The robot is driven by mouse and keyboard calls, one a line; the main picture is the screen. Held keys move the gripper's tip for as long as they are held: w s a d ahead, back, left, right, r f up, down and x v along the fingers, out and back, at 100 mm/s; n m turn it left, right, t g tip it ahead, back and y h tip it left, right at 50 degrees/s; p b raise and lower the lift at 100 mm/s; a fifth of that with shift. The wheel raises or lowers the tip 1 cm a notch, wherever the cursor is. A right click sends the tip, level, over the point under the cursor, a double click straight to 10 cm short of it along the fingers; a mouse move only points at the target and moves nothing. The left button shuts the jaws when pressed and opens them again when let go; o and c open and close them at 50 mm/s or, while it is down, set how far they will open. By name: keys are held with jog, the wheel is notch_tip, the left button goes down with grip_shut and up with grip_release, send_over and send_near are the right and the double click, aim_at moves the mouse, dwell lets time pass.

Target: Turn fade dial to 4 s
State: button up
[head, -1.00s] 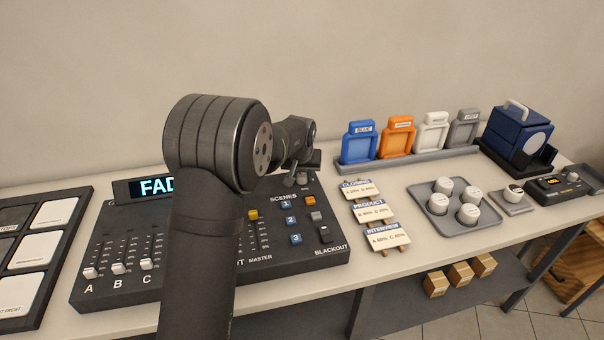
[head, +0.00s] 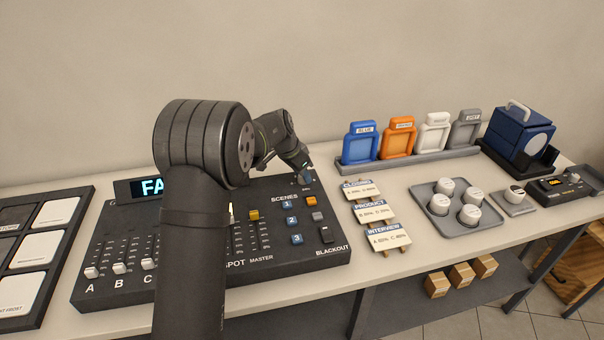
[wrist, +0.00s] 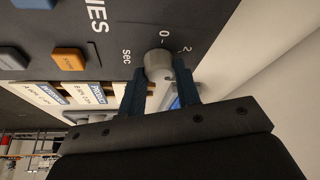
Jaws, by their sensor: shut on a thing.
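The fade dial (wrist: 158,62) is a small grey round knob on the dark lighting console (head: 290,258), near the console's top right corner. In the wrist view the marks "0" and "2" and the word "sec" show around it; other marks and any pointer are hidden. My gripper (wrist: 160,85) has its two dark fingers on either side of the knob, shut on it. In the head view my gripper (head: 304,178) is at that same corner and hides the dial.
Cue cards (head: 375,212) stand just right of the console. Coloured frames (head: 397,137) stand in a rack behind. The wall is close behind the console.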

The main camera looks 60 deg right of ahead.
jog(key=shift+m+g, duration=0.3)
jog(key=shift+m, duration=0.4)
jog(key=o, duration=1)
jog(key=v, duration=1.7)
jog(key=shift+w+d+r, duration=0.1)
jog(key=shift+d+r, duration=0.1)
jog(key=shift+r, duration=0.05)
